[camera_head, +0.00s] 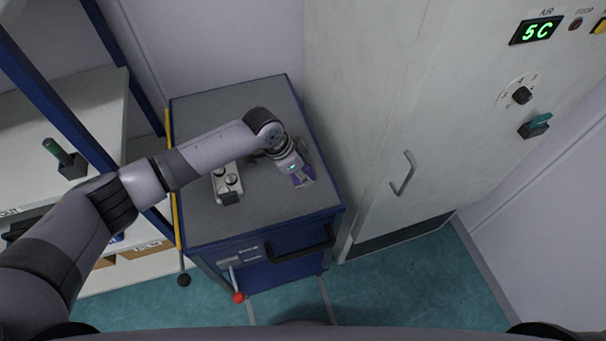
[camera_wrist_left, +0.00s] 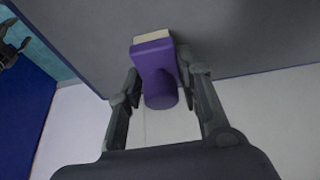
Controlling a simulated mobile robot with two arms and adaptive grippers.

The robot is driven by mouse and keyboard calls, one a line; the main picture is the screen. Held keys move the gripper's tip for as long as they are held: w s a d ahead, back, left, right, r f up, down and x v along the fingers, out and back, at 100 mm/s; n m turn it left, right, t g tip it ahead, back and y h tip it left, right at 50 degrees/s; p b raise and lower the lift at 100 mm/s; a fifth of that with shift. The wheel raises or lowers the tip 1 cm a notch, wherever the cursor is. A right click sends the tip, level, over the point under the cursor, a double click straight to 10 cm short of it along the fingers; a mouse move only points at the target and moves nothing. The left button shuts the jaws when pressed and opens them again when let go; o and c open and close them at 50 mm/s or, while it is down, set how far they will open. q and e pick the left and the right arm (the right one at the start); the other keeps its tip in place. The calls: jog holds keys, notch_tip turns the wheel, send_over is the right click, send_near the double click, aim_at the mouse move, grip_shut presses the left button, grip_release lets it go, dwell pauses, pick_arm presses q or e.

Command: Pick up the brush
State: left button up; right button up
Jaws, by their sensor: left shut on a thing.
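The brush (camera_wrist_left: 154,58) has a purple body with a rounded end and a pale cream bristle block. My left gripper (camera_wrist_left: 162,82) is shut on it, one finger on each side of the purple body, with the bristle end pointing away from the palm. I cannot tell whether the brush touches the cart top.
The blue cart (camera_head: 200,222) has a grey top with free room at its back. A metal fixture (camera_head: 228,184) stands left of my gripper. A tall pale cabinet (camera_head: 375,120) with a handle is close on the right. A shelf rack (camera_head: 110,95) stands left.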

pick_arm(q)
jog(key=shift+r, duration=0.1)
jog(key=shift+r, duration=0.5)
notch_tip(320, 180, up, 19)
jog(key=b, duration=0.3)
jog(key=o, duration=0.7)
jog(key=shift+c, duration=0.2)
jog(key=shift+f, duration=0.1)
jog(key=c, duration=0.5)
